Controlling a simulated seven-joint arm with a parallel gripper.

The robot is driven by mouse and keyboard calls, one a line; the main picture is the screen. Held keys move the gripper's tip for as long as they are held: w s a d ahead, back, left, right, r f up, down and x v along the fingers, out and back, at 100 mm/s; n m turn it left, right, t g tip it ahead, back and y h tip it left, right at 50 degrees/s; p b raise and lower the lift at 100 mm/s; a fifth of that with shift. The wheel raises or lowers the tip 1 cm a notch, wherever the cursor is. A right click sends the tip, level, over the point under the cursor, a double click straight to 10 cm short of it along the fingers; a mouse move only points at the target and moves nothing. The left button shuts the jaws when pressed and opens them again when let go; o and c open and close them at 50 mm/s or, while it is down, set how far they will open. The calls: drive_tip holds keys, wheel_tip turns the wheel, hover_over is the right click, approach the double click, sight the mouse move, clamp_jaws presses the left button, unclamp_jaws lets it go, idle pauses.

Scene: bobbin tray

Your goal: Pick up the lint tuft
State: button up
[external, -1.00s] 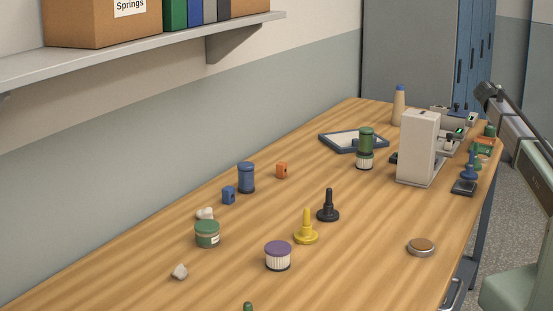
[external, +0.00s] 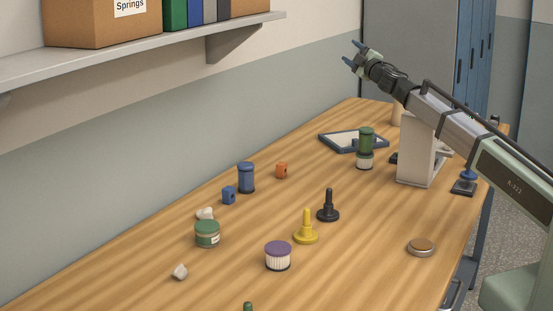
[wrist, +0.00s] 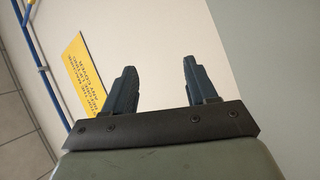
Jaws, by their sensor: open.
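Two small whitish lumps lie on the left part of the wooden table: an off-white lump (external: 205,213) behind the green-lidded jar, and a pale grey-white lump (external: 180,271) nearer the front. I cannot tell for certain which is the lint tuft; the one behind the jar is partly hidden by it. My gripper (external: 352,53) is raised high above the far end of the table, far from both lumps. Its two fingers are apart and empty; they also show in the wrist view (wrist: 160,72), where no lump is seen.
The green-lidded jar (external: 207,235), a purple-lidded jar (external: 278,257), a yellow knobbed piece (external: 306,230), a black one (external: 328,207) and a blue spool (external: 247,178) stand around mid-table. A beige machine (external: 415,150) stands below my arm. A shelf (external: 150,50) overhangs the left.

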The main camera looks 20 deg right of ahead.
drive_tip(key=s+a+f+g, duration=0.2)
drive_tip(key=s+a, duration=0.1)
drive_tip(key=a, duration=0.9)
drive_tip(key=s+a+f+g+h, duration=0.1)
drive_tip(key=s+a+f+g, duration=0.15)
drive_tip(key=a, duration=0.85)
drive_tip(key=s+a+f+g, duration=0.15)
drive_tip(key=s+a, duration=0.25)
drive_tip(key=a, duration=0.8)
drive_tip(key=n+g+h, duration=0.4)
drive_tip(key=n+g, duration=0.8)
drive_tip(key=g, duration=0.2)
approach(188, 255)
wheel_tip(188, 255, down, 10)
drive_tip(key=shift+d+r, duration=0.15)
